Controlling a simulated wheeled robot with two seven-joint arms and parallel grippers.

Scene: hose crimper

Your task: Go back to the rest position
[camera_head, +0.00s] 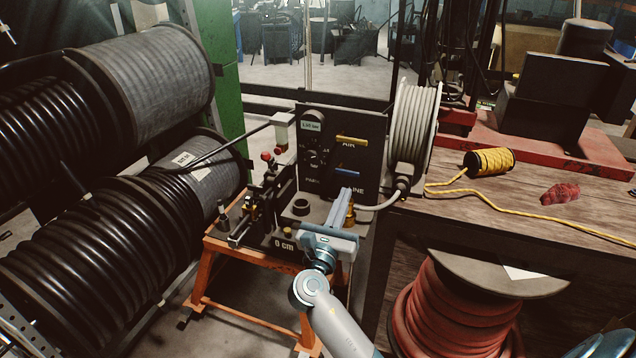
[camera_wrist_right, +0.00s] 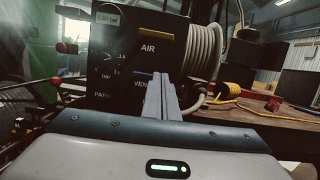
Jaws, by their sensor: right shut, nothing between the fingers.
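My right gripper (camera_head: 343,203) is in front of the dark panel of the hose crimper (camera_head: 352,130). Its fingers are shut together with nothing between them. The panel carries a yellow bar by the word AIR (camera_head: 352,141), a blue bar (camera_head: 348,173) below it, and a round gauge or dial at left. In the right wrist view the shut fingers (camera_wrist_right: 163,98) point at the panel, near the lettering VEN, and partly cover it. I cannot tell whether they touch it. My left gripper is not in view.
The crimper stands on an orange frame (camera_head: 205,275). Large black hose reels (camera_head: 75,245) fill the left side. A white coiled hose (camera_head: 413,125) hangs right of the panel. A wooden bench (camera_head: 480,222) at right holds a yellow rope spool (camera_head: 490,161) and a red rag-like item (camera_head: 560,194). A red hose reel (camera_head: 450,315) stands below.

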